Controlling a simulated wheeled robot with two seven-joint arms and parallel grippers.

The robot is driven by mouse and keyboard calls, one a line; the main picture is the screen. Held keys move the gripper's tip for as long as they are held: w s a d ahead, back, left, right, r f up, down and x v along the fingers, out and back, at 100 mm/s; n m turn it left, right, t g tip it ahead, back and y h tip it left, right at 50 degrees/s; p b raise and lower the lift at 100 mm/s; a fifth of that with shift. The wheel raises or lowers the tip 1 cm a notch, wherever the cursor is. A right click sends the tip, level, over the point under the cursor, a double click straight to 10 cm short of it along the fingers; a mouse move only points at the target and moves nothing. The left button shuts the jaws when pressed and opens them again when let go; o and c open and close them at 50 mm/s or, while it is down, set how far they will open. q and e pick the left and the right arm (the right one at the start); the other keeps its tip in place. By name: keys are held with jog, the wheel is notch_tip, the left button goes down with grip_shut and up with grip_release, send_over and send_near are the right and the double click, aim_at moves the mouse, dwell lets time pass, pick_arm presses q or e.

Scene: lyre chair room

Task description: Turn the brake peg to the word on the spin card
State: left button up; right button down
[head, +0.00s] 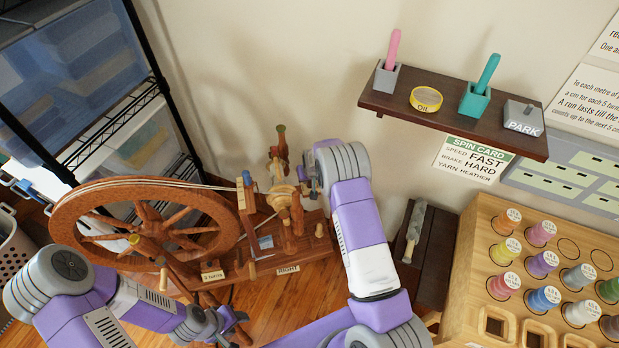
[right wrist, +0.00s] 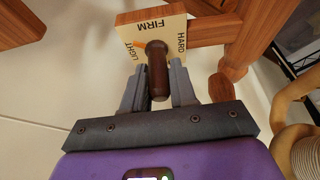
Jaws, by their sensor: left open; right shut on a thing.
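The spinning wheel (head: 145,222) stands on the wooden floor. In the right wrist view the brake peg (right wrist: 158,72), a dark brown knob, stands out from a square plate (right wrist: 146,22) lettered LIGHT at left, FIRM at top and HARD at right. My right gripper (right wrist: 157,82) is shut on the peg, one finger on each side. The spin card (head: 473,159) on the wall reads SPEED FAST, BRAKE HARD, YARN HEATHER. My left gripper (head: 222,326) is open and empty, low in front of the wheel.
A wall shelf (head: 455,124) holds pink and teal handled tools, an oil tin (head: 426,99) and a PARK block (head: 523,118). A wooden rack (head: 480,270) of yarn spools stands at right, beside a dark bench (head: 425,255). A wire shelf with bins is at left.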

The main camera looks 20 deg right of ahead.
jog(key=c, duration=1)
grip_release()
jog(key=p+v, duration=0.2)
jog(key=v, duration=0.4)
jog(key=shift+r, duration=0.1)
jog(key=shift+s+a+r, duration=0.1)
jog(key=shift+s+r, duration=0.2)
jog(key=shift+r, duration=0.3)
